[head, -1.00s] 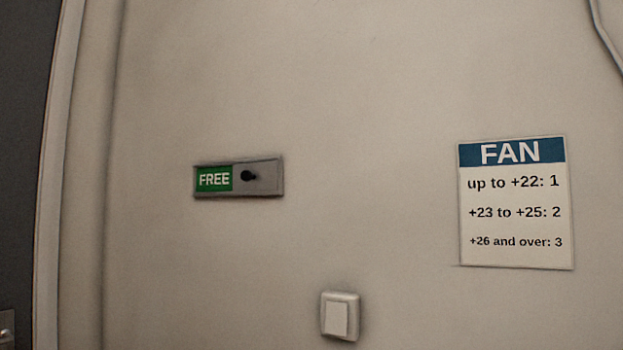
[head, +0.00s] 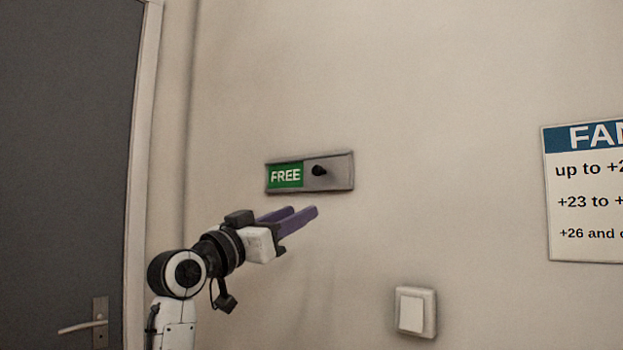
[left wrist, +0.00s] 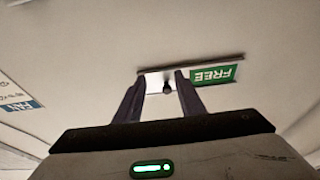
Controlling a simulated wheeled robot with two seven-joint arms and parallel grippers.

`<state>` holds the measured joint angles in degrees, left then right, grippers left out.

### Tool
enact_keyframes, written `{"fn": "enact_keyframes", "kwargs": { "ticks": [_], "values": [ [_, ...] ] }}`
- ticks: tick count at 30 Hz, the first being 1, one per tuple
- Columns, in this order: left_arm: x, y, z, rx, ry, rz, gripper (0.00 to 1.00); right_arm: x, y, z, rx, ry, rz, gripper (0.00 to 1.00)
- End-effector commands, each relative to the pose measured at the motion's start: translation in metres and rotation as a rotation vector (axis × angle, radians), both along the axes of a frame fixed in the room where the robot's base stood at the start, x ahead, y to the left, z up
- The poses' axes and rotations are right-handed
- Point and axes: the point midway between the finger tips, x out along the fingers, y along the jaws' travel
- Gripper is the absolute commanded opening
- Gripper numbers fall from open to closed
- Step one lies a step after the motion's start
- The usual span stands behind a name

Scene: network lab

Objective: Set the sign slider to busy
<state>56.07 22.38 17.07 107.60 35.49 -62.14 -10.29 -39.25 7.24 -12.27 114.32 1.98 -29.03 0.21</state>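The sign slider (head: 335,176) is a grey plate on the wall with a green FREE field (head: 286,175) at its left and a black knob (head: 319,170) right of the green. My left gripper (head: 303,210) is just below the sign in the head view, its purple fingers parted and pointing toward the wall. In the left wrist view the sign appears upside down, and the knob (left wrist: 167,86) shows in the gap between the two open fingertips (left wrist: 160,80). Nothing is held; I cannot tell that the fingers touch the knob. My right gripper is out of view.
A white wall switch (head: 415,312) sits below and right of the sign. A FAN notice (head: 590,200) hangs at the right. A grey door (head: 65,150) with a handle (head: 85,327) is at the left. The wall around the sign is clear.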

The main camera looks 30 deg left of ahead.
Motion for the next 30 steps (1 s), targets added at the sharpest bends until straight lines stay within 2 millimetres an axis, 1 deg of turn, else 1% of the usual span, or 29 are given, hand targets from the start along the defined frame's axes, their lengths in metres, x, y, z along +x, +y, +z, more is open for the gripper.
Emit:
{"fn": "enact_keyframes", "kwargs": {
  "ticks": [1, 3, 5, 7, 11, 18, 21, 24, 30],
  "values": [
    [-0.011, 0.005, 0.02, -0.004, -0.034, -0.003, 0.36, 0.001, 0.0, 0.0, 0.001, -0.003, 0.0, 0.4],
    [-0.021, 0.008, 0.038, -0.006, -0.062, -0.007, 0.36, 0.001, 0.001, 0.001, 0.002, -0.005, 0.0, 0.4],
    [-0.025, 0.01, 0.047, -0.007, -0.075, -0.009, 0.36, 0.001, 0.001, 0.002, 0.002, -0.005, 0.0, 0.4],
    [-0.024, 0.01, 0.052, -0.009, -0.081, -0.012, 0.36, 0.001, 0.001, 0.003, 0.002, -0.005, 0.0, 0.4],
    [-0.009, 0.009, 0.061, -0.011, -0.08, -0.012, 0.36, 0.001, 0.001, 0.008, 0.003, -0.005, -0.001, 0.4],
    [0.033, 0.005, 0.078, -0.012, -0.079, -0.014, 0.36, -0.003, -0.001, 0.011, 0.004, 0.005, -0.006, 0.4],
    [0.048, 0.004, 0.084, -0.01, -0.079, -0.012, 0.36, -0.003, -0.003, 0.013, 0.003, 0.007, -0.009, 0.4],
    [0.058, 0.004, 0.087, -0.01, -0.079, -0.011, 0.36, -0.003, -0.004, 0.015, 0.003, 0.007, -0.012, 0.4],
    [0.066, 0.003, 0.089, -0.008, -0.081, -0.01, 0.36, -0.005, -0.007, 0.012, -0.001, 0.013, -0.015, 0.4]
  ]
}}
